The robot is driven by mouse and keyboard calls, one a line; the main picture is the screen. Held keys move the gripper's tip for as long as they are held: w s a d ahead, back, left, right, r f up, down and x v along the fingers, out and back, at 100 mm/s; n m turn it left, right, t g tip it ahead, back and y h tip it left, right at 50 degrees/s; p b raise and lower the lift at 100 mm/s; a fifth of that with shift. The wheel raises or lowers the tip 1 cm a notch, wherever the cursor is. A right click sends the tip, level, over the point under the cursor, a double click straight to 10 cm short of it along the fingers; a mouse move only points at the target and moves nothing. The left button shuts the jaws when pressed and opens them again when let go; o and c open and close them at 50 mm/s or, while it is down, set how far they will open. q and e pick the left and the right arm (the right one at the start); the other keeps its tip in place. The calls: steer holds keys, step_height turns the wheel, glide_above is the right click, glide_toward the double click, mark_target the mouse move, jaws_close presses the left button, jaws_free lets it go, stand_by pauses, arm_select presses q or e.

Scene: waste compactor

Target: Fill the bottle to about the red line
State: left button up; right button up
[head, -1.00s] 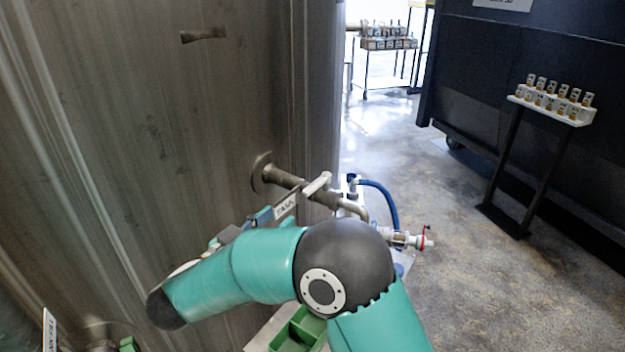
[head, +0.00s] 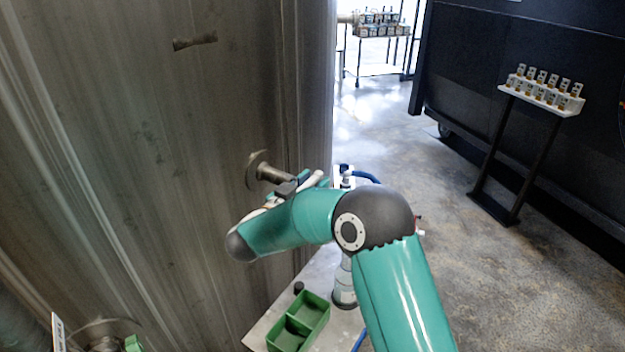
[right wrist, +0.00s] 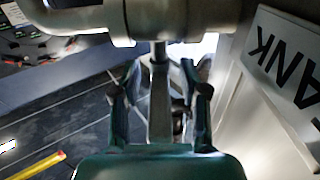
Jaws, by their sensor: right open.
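The tap pipe (head: 268,172) sticks out of the large steel tank wall in the head view, with a pale lever handle (head: 312,181) near its outer end. My right gripper (head: 292,188) is at the tap, mostly hidden by my own arm. In the right wrist view my right gripper (right wrist: 160,88) is open, its two fingers on either side of a grey metal lever (right wrist: 160,112) below the pipe (right wrist: 90,18). Whether they touch it is unclear. A clear bottle-like vessel (head: 344,287) stands partly behind my arm; no red line or liquid level is readable. My left gripper is not in view.
A green divided tray (head: 310,312) sits on a pale shelf (head: 262,328) below the tap. A blue hose (head: 366,177) runs close by. A stand with small sample bottles (head: 545,95) is at right. The floor (head: 425,165) between is clear.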

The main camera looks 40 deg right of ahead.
jaws_close()
stand_by(0.3)
